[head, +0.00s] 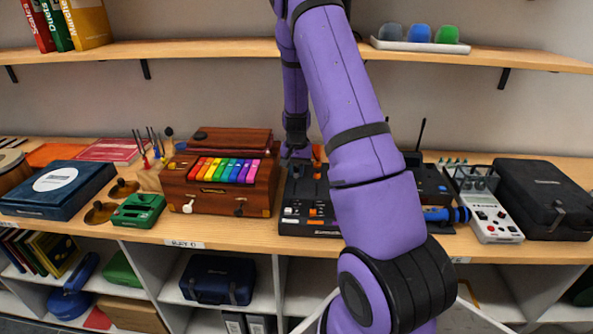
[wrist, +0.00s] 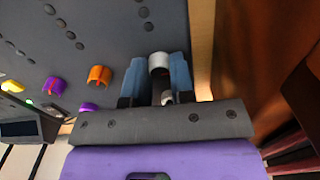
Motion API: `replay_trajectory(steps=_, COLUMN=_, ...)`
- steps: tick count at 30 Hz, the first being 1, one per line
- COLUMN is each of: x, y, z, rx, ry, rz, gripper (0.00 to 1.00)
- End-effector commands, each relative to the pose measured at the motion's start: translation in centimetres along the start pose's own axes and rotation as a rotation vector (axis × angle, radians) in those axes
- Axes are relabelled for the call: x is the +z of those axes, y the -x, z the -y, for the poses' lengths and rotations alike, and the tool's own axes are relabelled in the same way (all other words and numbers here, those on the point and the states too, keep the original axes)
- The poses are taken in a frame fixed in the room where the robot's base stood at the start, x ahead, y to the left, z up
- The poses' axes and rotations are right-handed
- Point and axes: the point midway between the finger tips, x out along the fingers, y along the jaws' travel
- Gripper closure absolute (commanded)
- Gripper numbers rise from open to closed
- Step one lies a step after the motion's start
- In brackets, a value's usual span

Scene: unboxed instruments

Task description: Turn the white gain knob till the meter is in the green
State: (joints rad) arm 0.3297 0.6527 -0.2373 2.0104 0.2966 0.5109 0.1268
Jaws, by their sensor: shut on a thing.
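The black mixer panel (head: 292,196) stands on the bench in the middle of the head view, partly behind my arm. In the wrist view its dark face (wrist: 90,45) carries orange, purple and yellow knobs. The white gain knob (wrist: 159,61) sits near the panel's edge, between the blue pads of my gripper (wrist: 159,78), which is shut on it. In the head view my gripper (head: 296,152) is at the mixer's back left, and the white knob cannot be made out. A small dark screen (wrist: 20,129) and a green light show at lower left in the wrist view; no meter reading is legible.
An orange knob (wrist: 99,75) and a purple knob (wrist: 88,107) lie left of my gripper. The wooden case with coloured keys (head: 219,196) stands close to the left. Right of my arm are a grey-white device (head: 490,215) and a black case (head: 546,196).

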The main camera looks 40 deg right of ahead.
Motion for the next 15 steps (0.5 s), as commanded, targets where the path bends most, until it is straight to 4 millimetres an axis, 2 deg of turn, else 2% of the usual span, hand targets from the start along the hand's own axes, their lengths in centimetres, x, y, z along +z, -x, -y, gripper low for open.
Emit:
replay_trajectory(steps=8, x=0.06, y=-0.04, z=-0.01, rx=0.001, ry=0.001, rz=0.001, gripper=1.0)
replay_trajectory(steps=9, x=0.06, y=-0.04, z=0.0, rx=0.001, ry=0.001, rz=0.001, gripper=0.68)
replay_trajectory(steps=11, x=0.05, y=-0.04, z=0.0, rx=0.0, ry=0.001, rz=0.001, gripper=0.55)
replay_trajectory(steps=12, x=0.05, y=-0.04, z=0.0, rx=0.0, ry=0.002, rz=0.001, gripper=0.52)
replay_trajectory(steps=15, x=0.04, y=-0.03, z=0.0, rx=0.0, ry=0.002, rz=0.001, gripper=0.52)
